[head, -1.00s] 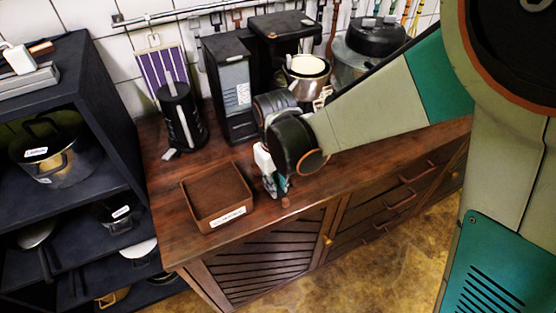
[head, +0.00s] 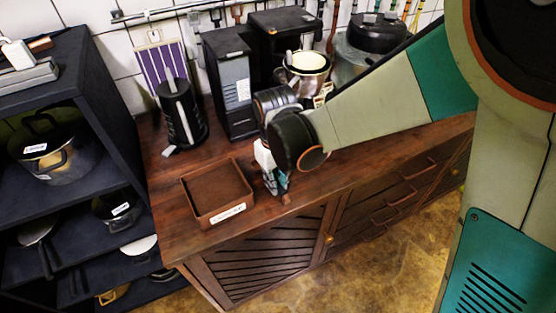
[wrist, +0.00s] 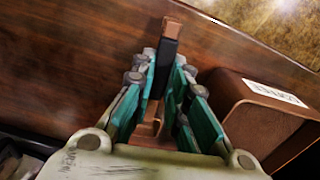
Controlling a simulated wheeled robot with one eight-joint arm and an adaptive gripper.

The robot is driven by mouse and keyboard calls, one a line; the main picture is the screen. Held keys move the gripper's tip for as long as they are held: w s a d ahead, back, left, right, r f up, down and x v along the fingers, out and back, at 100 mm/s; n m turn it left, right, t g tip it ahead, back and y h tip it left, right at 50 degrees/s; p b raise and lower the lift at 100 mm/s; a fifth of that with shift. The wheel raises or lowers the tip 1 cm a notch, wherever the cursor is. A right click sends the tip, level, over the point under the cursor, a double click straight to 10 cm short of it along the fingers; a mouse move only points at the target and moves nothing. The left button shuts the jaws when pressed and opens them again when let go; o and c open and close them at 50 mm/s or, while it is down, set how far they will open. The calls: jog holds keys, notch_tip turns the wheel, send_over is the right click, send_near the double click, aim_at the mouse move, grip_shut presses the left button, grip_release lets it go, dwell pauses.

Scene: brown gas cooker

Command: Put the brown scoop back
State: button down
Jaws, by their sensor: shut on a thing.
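The brown scoop shows in the wrist view as a dark handle (wrist: 167,62) with a brown tip, between my fingers, and a brown part lower down that is partly hidden. My gripper (wrist: 168,85) is shut on its handle. In the head view my gripper (head: 274,180) is low over the wooden counter, just right of a brown open box (head: 249,200) with a white label. Only the scoop's small brown tip (head: 286,199) shows below the fingers there. The box also shows in the wrist view (wrist: 240,100), right of my fingers. I cannot tell whether the scoop touches the counter.
Behind the box stand a black kettle (head: 181,115), a black-and-grey machine (head: 232,90) and a coffee maker with a metal jug (head: 305,75). A dark shelf (head: 105,95) with pots stands at the left. The counter (head: 370,155) right of my gripper is mostly clear.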

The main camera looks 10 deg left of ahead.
jog(key=shift+f+b, duration=0.7)
jog(key=shift+f, duration=0.1)
dwell(0.5)
jog(key=c, duration=1.5)
grip_release()
